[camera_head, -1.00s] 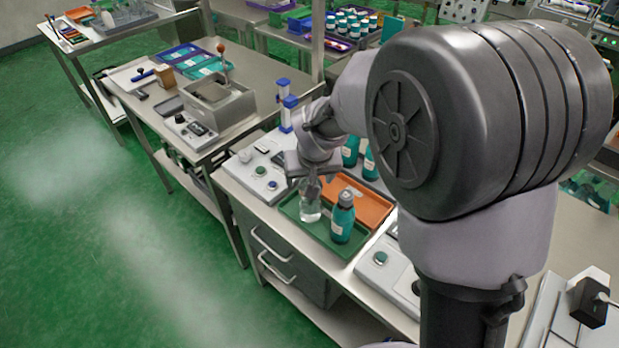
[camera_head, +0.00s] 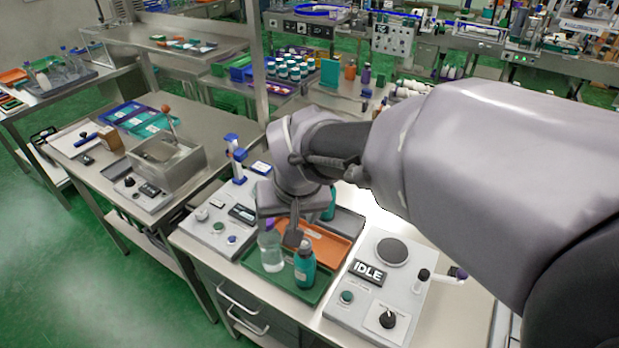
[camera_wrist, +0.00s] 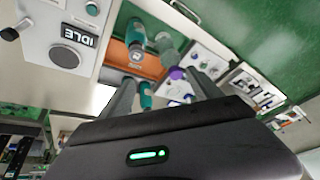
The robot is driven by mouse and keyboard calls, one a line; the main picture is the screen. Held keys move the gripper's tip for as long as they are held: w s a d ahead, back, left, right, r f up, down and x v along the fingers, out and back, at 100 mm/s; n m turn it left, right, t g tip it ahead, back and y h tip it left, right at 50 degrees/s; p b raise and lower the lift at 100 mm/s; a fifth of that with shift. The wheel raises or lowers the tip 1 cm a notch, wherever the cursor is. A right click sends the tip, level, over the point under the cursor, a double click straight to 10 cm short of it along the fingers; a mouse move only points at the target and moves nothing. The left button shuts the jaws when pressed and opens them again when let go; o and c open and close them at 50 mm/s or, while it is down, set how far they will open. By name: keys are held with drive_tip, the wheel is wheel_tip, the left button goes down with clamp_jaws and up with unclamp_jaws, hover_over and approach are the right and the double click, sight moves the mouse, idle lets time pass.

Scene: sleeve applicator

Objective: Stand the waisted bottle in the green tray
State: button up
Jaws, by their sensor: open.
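A clear bottle with a purple cap (camera_head: 269,250) stands upright in the green tray (camera_head: 284,284), at its left; I take it for the waisted bottle, though its waist is hard to make out. A teal bottle (camera_head: 305,266) stands in the same tray, just right of it. My gripper (camera_head: 282,232) is just above and behind the clear bottle. In the wrist view my gripper (camera_wrist: 160,78) has its fingers wide apart, with no bottle clamped; the purple cap (camera_wrist: 176,73) shows beyond them, near the right finger.
An orange tray (camera_head: 327,246) lies directly behind the green tray, with a teal bottle (camera_head: 329,206) partly hidden by my arm. A panel reading IDLE (camera_head: 369,272) is at the right. A white device (camera_head: 215,229) with knobs is at the left.

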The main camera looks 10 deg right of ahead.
drive_tip(key=s+d+r+m+t, duration=0.1)
drive_tip(key=s+d+r, duration=0.1)
drive_tip(key=s, duration=0.4)
drive_tip(key=s+d+r+m, duration=0.2)
drive_tip(key=s+r, duration=0.1)
drive_tip(key=s, duration=0.2)
drive_tip(key=s+f+m+y+b, duration=0.1)
drive_tip(key=s+f+b, duration=0.3)
drive_tip(key=s+f, duration=0.1)
drive_tip(key=shift+s+a, duration=0.25)
drive_tip(key=shift+s, duration=0.15)
